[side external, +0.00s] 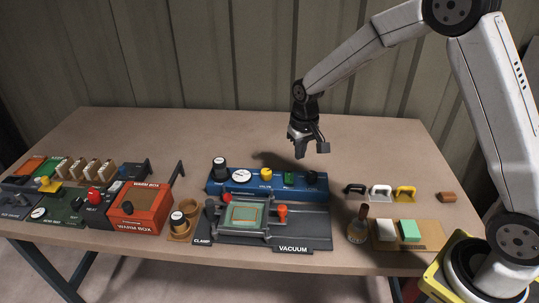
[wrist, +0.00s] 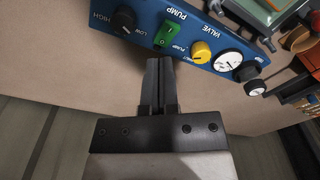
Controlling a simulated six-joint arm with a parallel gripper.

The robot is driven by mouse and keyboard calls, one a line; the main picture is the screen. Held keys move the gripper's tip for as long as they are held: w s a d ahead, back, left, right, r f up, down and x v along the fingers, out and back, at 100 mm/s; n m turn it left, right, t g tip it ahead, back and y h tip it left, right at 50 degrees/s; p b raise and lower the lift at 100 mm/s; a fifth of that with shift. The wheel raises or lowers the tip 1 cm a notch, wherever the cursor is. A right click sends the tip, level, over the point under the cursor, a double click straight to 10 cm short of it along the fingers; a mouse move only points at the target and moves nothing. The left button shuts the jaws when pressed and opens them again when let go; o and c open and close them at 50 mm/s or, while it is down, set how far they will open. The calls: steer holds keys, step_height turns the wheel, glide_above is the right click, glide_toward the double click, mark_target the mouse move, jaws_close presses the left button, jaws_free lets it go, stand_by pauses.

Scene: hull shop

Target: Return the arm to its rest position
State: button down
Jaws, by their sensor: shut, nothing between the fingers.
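My gripper (side external: 301,151) hangs from my arm above the blue pump panel, clear of everything. In the wrist view my gripper (wrist: 159,64) has its dark fingers together with nothing between them, pointing at the edge of the panel. The blue pump panel (side external: 268,189) carries a gauge, a yellow valve knob (side external: 266,174), a green switch (side external: 289,178) and a black knob (side external: 312,178). The blue pump panel also shows in the wrist view (wrist: 148,29).
A vacuum station (side external: 318,230) with a framed green piece stands in front of the panel. An orange warm box (side external: 152,216) and other stations are at left. Several small clamps (side external: 380,194), a brush (side external: 358,229) and blocks on a board (side external: 433,235) are at right. The table's back is clear.

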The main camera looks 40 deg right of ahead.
steer(key=s+a+r+n+t, duration=0.2)
steer(key=s, duration=1.6)
steer(key=shift+s, duration=0.3)
